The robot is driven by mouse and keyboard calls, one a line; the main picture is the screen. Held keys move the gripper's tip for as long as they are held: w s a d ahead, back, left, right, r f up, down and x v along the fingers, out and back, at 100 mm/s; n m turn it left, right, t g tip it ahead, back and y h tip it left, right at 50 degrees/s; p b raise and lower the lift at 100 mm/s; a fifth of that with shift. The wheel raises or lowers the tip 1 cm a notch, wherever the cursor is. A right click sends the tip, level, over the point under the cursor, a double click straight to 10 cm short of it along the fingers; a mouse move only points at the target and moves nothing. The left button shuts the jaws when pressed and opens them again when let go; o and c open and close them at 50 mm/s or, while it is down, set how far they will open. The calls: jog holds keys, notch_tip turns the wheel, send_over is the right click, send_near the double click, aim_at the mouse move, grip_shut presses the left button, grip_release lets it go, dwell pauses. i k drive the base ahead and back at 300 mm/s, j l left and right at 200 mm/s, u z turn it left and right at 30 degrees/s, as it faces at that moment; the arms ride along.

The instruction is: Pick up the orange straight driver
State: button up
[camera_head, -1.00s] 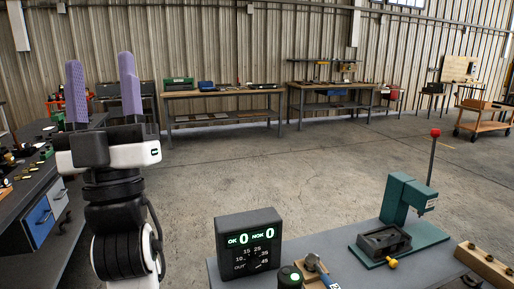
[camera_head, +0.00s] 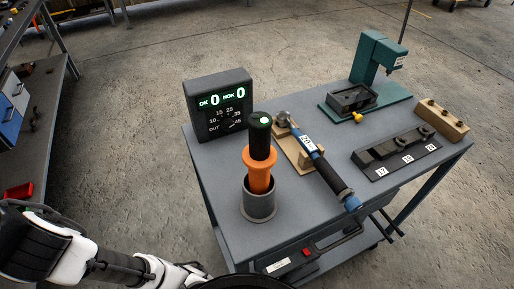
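The orange straight driver (camera_head: 260,168) stands upright in a grey cylindrical holder (camera_head: 259,204) near the left front of the grey bench. It has an orange lower body with a flange and a black upper part with a green spot on top. Its lower end is hidden inside the holder. My gripper is outside the picture. Only part of my white and black arm shows at the lower left, apart from the driver.
A counter display (camera_head: 219,105) stands behind the driver. A blue and black wrench (camera_head: 320,165) on a wooden rest lies to its right. A teal press (camera_head: 373,72), a black socket rack (camera_head: 396,150) and a wooden block (camera_head: 442,119) occupy the right side. The bench's front strip (camera_head: 300,222) is fairly clear.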

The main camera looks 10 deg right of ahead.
aim_at(259, 156)
jog(key=k+j+z, duration=0.2)
jog(key=j+z, duration=0.2)
jog(key=k+j+z, duration=0.45)
jog(key=z, duration=0.3)
jog(key=i, duration=0.4)
